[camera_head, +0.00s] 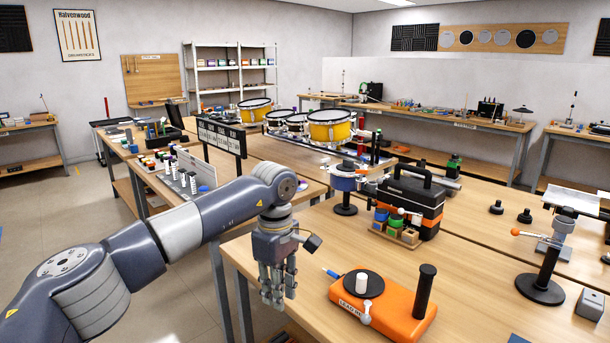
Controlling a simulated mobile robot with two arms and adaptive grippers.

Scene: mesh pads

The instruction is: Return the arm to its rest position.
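My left arm (120,255) reaches in from the left edge and bends down at the wrist. My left gripper (279,292) hangs fingers down beside the near left edge of the wooden workbench (310,255). Its fingers look spread apart, with nothing visible between them. It is left of the orange base (395,318) and apart from it. My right gripper is not in view.
The orange base carries a black disc (364,282) and a black post (424,290). Yellow drums (331,128) stand behind. Open floor lies left.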

